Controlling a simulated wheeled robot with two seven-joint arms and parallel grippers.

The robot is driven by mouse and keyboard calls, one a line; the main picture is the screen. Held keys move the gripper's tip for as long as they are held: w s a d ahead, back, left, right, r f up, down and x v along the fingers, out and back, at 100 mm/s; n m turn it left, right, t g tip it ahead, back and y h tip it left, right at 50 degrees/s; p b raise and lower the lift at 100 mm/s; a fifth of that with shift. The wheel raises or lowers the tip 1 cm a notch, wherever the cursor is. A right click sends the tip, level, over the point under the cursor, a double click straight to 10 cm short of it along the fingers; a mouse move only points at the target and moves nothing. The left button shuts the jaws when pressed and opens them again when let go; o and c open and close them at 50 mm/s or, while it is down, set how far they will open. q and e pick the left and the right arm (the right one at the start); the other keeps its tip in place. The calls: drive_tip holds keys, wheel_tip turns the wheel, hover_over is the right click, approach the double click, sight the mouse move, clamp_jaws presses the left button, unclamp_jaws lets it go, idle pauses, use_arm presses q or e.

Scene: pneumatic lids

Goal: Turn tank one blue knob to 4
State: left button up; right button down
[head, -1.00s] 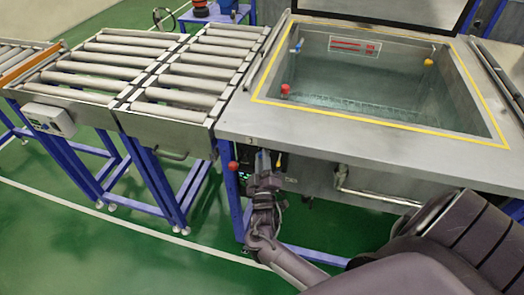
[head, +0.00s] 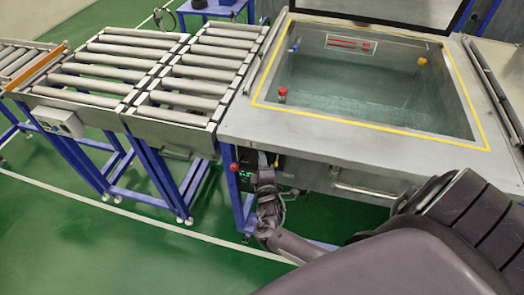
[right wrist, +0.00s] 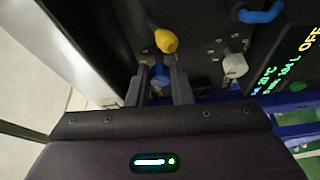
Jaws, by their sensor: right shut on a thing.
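The blue knob (right wrist: 159,76) shows in the right wrist view on the dark control panel of the tank. My right gripper (right wrist: 160,86) is shut on it, with one finger on each side. The fingers hide much of the knob, and I cannot read its setting. In the head view my right gripper (head: 265,168) is at the front of the tank (head: 350,158), below its top edge, and the knob is hidden there. My left gripper is not in view.
A yellow knob (right wrist: 166,40) sits just above the blue knob. A grey dial (right wrist: 235,65) with marks is to its right, beside a lit display (right wrist: 285,75). A red button (head: 234,168) is left of the gripper. A roller conveyor (head: 190,75) stands left.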

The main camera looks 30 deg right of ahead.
idle(0.4)
drive_tip(key=c, duration=1.3)
unclamp_jaws()
drive_tip(key=b+v, duration=0.1)
drive_tip(key=v, duration=0.6)
drive_tip(key=shift+s+a, duration=0.15)
drive_tip(key=shift+s, duration=0.15)
